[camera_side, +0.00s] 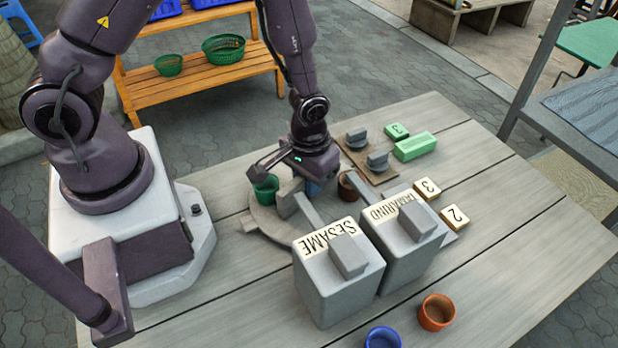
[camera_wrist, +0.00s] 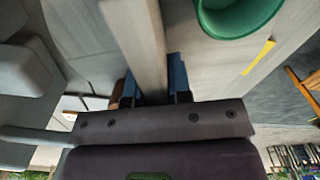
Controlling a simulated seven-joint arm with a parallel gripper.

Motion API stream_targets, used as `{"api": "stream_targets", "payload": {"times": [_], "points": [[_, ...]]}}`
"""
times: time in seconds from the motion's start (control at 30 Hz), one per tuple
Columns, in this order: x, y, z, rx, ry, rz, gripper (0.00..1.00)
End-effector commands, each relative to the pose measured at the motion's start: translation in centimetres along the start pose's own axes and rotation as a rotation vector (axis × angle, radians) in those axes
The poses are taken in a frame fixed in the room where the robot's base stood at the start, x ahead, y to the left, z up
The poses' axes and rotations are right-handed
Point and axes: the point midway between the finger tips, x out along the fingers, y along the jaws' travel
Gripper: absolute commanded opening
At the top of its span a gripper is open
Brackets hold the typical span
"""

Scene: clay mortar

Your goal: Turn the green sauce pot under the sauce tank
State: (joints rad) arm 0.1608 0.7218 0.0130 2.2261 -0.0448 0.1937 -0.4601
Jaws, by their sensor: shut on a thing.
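The green sauce pot (camera_side: 265,190) stands upright on the left part of a round grey turntable (camera_side: 262,222). A brown pot (camera_side: 347,186) stands at its right side. The grey SESAME tank (camera_side: 338,285) and TAMARIND tank (camera_side: 412,255) stand in front, with spouts reaching over the disc. The green pot is left of both spouts. My gripper (camera_side: 311,188) is low over the disc, between the two pots. In the wrist view its blue fingertips (camera_wrist: 155,85) are shut on a grey bar (camera_wrist: 140,35). The green pot (camera_wrist: 235,15) is close beside that bar, apart from the fingers.
Blocks marked 3 (camera_side: 427,189) and 2 (camera_side: 454,216) lie right of the tanks. A green block (camera_side: 415,147) and a brown board (camera_side: 367,161) with grey pieces lie behind. Blue (camera_side: 382,339) and orange (camera_side: 437,312) cups stand in front. The table's right side is clear.

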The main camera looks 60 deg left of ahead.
Motion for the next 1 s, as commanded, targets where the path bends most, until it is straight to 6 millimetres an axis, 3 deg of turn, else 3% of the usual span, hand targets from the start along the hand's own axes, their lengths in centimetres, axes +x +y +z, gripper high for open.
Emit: {"api": "stream_targets", "payload": {"times": [0.37, 1.0], "points": [[-0.06, -0.05, -0.01, -0.095, 0.000, -0.001, 0.00], [-0.09, -0.01, 0.01, -0.409, -0.001, -0.001, 0.00]]}}
